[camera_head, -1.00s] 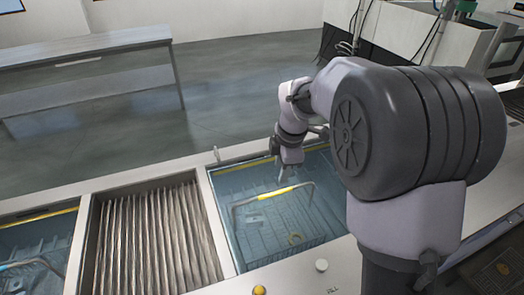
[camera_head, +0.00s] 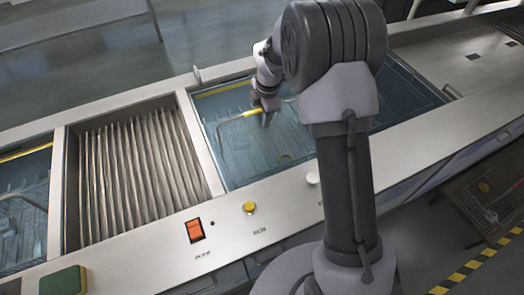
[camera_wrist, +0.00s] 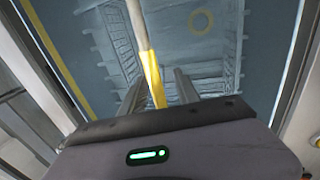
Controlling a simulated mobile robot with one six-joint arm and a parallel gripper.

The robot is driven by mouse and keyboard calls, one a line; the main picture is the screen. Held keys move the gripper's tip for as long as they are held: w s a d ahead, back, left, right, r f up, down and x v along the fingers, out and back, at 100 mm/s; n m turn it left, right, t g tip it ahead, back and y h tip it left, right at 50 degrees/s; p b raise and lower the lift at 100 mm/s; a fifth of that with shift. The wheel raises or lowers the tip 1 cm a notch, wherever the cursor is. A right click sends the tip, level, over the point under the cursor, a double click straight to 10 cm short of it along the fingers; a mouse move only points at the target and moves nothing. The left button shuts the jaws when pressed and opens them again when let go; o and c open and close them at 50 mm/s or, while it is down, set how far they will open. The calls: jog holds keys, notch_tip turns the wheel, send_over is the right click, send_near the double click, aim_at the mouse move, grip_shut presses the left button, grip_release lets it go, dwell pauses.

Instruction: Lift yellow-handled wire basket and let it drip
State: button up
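The wire basket (camera_head: 230,153) sits in the blue water of the right tank (camera_head: 203,103). Its handle is a pale bar standing above the basket, with a yellow grip (camera_head: 252,112) in the middle. My gripper (camera_head: 266,119) is pointing down at this grip. In the wrist view the yellow grip (camera_wrist: 153,75) lies between the two fingers of my gripper (camera_wrist: 158,88), with a gap visible beside it, so the fingers look open. The basket wires (camera_wrist: 205,60) show beneath, along with a yellow ring (camera_wrist: 202,22) inside it. The arm hides part of the basket.
A ribbed drying bay (camera_head: 135,170) lies left of the tank. Another tank (camera_head: 25,200) with a blue-handled basket is at far left. A red switch (camera_head: 195,230) and yellow knob (camera_head: 250,208) sit on the front panel. A mesh tray (camera_head: 490,195) is at lower right.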

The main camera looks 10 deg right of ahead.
grip_shut()
jog(key=shift+r, duration=0.1)
